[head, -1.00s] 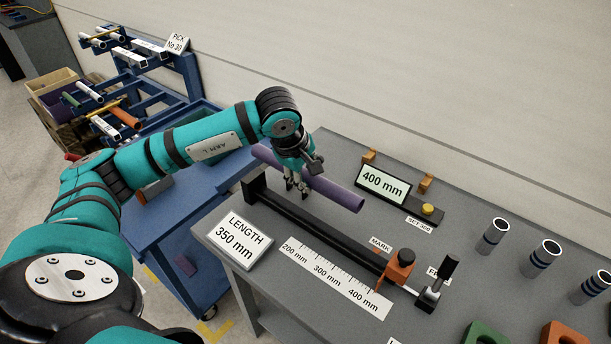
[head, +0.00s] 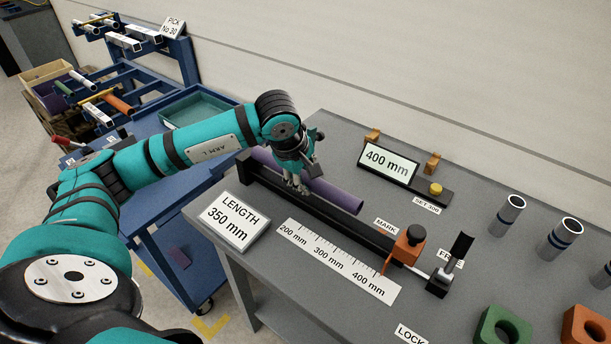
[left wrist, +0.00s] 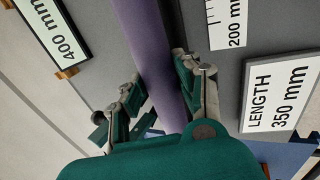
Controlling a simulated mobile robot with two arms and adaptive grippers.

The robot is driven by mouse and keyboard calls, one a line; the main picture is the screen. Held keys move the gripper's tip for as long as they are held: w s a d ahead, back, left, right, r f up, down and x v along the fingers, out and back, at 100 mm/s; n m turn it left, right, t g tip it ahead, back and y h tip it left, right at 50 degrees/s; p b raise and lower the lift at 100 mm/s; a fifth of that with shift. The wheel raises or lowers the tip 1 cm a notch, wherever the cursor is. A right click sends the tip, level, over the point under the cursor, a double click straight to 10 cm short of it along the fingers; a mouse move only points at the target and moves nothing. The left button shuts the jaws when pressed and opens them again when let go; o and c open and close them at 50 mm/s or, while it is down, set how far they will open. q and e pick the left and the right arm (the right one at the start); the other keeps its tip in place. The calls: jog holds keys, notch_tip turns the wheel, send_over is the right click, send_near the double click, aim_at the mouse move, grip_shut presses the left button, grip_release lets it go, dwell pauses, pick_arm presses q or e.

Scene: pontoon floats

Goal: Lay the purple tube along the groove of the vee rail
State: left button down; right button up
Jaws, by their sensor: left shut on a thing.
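The purple tube (head: 338,196) is held by my left gripper (head: 300,188), which is shut on it near its middle. The tube runs roughly parallel to the black vee rail (head: 322,216) and shows along its far side, at or just above it. I cannot tell whether the tube touches the groove. In the left wrist view the tube (left wrist: 150,45) passes between the two fingers (left wrist: 162,95), with a dark strip of the rail along its right side. The gripper hides part of the tube and rail. My right gripper is not in view.
An orange stop (head: 407,246) and a black clamp (head: 450,265) stand at the rail's right end. A length sign (head: 229,220) and a scale (head: 338,262) lie in front. A 400 mm display (head: 388,166) stands behind. Upright tubes (head: 507,215) stand at right.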

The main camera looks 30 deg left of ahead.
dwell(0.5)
pick_arm(q)
jog(key=shift+b, duration=0.7)
dwell(1.2)
jog(key=shift+f, duration=0.15)
jog(key=shift+f+b, duration=0.35)
jog(key=shift+b, duration=0.15)
jog(key=shift+f+b, duration=1.4)
jog(key=shift+f, duration=0.05)
jog(key=c, duration=0.9)
grip_release()
jog(key=shift+o, duration=0.2)
jog(key=v, duration=1.2)
